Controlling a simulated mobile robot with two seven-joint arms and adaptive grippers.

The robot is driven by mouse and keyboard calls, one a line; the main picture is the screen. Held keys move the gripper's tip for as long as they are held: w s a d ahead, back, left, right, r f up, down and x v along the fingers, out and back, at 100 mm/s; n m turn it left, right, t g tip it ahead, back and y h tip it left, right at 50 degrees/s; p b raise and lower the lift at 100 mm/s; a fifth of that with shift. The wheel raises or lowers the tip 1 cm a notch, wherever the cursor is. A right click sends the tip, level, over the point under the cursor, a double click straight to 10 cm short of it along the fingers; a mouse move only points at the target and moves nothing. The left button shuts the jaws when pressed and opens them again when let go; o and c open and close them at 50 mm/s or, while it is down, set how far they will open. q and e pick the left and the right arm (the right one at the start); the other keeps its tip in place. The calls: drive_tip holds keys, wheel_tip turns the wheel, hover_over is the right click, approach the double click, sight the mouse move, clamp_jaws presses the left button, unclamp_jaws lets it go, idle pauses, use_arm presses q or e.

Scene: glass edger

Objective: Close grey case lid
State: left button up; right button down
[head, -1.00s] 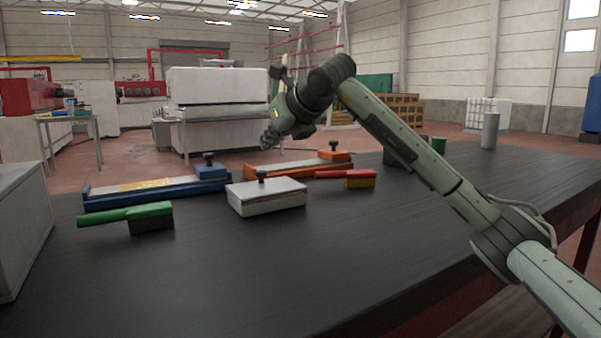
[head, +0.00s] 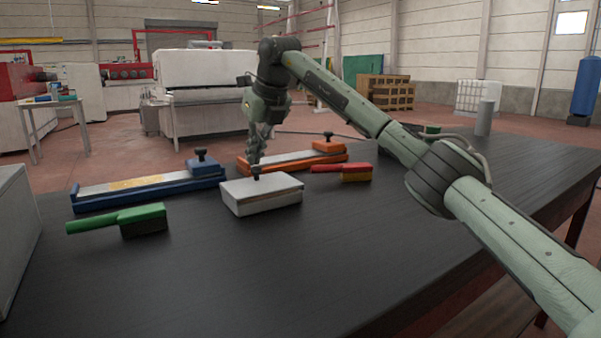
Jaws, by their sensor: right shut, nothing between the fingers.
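The grey case (head: 262,205) sits on the dark table, right of the green brush. I cannot tell whether the fingertips touch the knob. My left gripper is out of view.
A green brush (head: 142,219) lies left of the case and a red brush with a yellow block (head: 355,175) lies right. Behind are a blue tray (head: 150,189) and an orange tray (head: 300,160). A grey cylinder (head: 484,118) stands far right. The front of the table (head: 240,285) is clear.

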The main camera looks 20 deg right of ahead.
sight(269, 184)
idle(0.5)
drive_tip(key=v, duration=1.2)
